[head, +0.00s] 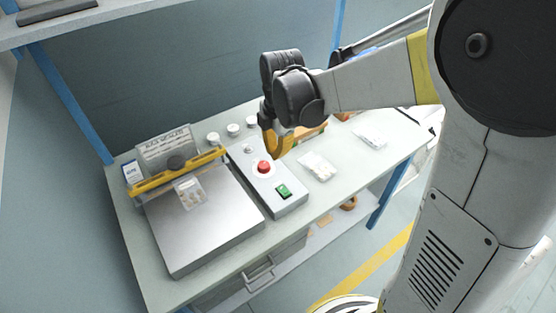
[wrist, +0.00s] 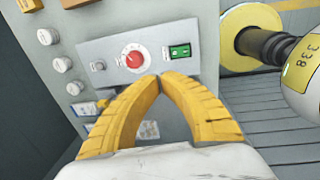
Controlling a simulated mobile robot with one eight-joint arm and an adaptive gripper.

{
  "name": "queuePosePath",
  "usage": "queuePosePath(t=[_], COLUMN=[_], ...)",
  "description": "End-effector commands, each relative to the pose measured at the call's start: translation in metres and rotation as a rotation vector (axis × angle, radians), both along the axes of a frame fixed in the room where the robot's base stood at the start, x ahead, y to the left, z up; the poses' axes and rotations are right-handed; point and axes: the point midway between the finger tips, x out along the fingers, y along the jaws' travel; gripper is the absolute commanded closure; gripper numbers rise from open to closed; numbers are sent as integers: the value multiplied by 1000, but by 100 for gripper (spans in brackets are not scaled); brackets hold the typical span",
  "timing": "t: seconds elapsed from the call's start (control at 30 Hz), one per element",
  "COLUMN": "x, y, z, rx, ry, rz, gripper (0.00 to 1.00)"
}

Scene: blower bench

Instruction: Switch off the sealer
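The sealer is a bench machine with a silver plate (head: 205,220), a yellow bar (head: 180,174) across its back, and a grey control box at its right. On the box are a round red control (head: 263,167) on a white disc, a green switch (head: 283,191) and a small grey knob (head: 248,149). The wrist view shows the red control (wrist: 134,59), green switch (wrist: 180,51) and knob (wrist: 98,66) beyond my fingers. My gripper (head: 277,155) hangs above the box; its yellow fingertips (wrist: 160,77) meet with nothing between them. Contact with the box is not visible.
Several white jars (head: 233,130) stand behind the box. Clear bags (head: 318,166) lie to its right, with another packet (head: 370,136) farther right. A sign (head: 166,147) stands behind the plate. A drawer (head: 260,275) is under the bench top (head: 340,185).

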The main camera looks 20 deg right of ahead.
Motion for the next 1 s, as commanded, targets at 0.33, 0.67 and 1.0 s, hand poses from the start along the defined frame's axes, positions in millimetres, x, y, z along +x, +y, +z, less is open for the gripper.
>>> queuePosePath(t=[0.33, 0.67, 1.0], x=[2, 2, -30], y=[1, 1, -8], z=[22, 22, 50], rx=[0, 0, 51], ry=[0, 0, -86], rz=[0, 0, -346], gripper=[100, 100, 100])
